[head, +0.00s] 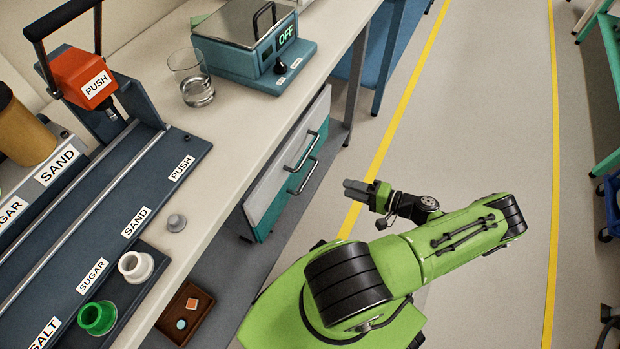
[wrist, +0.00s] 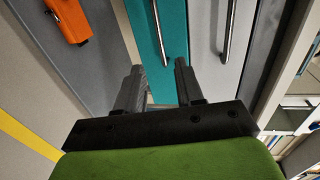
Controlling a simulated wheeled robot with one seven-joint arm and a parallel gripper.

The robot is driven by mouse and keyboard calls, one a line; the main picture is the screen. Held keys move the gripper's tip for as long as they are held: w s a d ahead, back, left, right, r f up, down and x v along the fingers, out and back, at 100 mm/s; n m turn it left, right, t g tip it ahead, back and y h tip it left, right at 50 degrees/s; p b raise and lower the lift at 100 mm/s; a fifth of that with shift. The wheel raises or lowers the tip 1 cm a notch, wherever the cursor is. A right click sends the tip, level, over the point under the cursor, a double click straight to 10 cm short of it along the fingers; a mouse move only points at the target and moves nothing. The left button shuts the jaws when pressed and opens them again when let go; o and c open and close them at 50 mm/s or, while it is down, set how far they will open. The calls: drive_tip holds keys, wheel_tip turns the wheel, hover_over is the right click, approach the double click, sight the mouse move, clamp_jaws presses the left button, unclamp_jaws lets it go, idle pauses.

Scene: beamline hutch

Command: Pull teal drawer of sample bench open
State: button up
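The sample bench has a teal drawer (head: 272,215) below a white drawer (head: 278,172); the two fronts look about flush. The teal drawer's bar handle (head: 303,177) shows at its upper right. My gripper (head: 360,189) is out over the floor, right of the handle and apart from it. In the wrist view the gripper (wrist: 159,66) is open, with nothing between its fingers. Beyond the fingers are the teal front (wrist: 172,30) and its handle (wrist: 159,32), whose near end lines up between the fingertips.
The bench top (head: 240,115) holds a glass beaker (head: 191,78), a scale (head: 258,45) and a dispenser rack. A brown tray (head: 186,312) is low beside the bench. The floor aisle (head: 480,110) between yellow lines is clear. An orange object (wrist: 68,20) shows in the wrist view.

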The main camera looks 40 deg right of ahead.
drive_tip(key=b+x, duration=0.2)
drive_tip(key=x, duration=1.1)
drive_tip(key=shift+a, duration=0.2)
drive_tip(key=shift+c, duration=0.5)
clamp_jaws()
